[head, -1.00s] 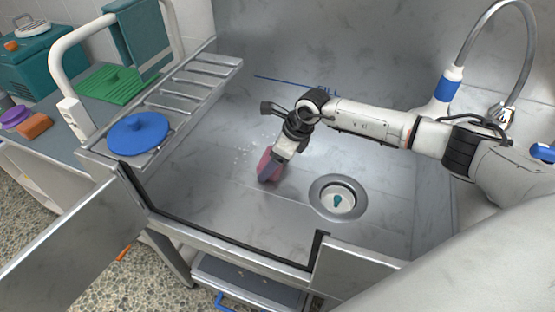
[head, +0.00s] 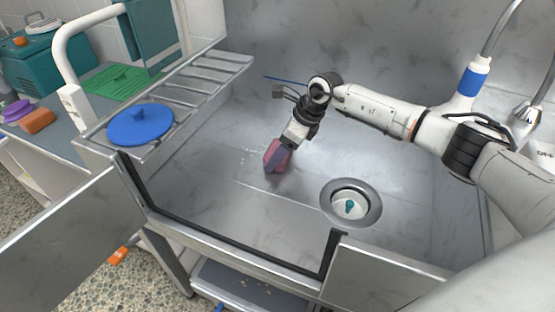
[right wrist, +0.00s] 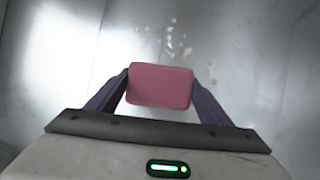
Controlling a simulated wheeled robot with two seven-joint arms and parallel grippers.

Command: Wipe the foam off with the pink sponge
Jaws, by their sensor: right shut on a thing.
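The pink sponge (head: 277,156) is held in my right gripper (head: 284,147), low over the metal tub floor; I cannot tell whether it touches the floor. In the right wrist view the sponge (right wrist: 160,86) sits between the two dark fingers of the gripper (right wrist: 161,92). White foam specks (head: 250,157) lie on the tub floor just left of the sponge. In the right wrist view the foam (right wrist: 176,45) shows as small pale spots beyond the sponge. My left gripper is not in view.
A round drain (head: 350,203) with a teal piece in it lies right of the sponge. A slatted metal rack (head: 205,72) runs along the left, with a blue disc (head: 140,125) at its near end. A hose sprayer (head: 472,80) stands at the right. The tub floor is otherwise clear.

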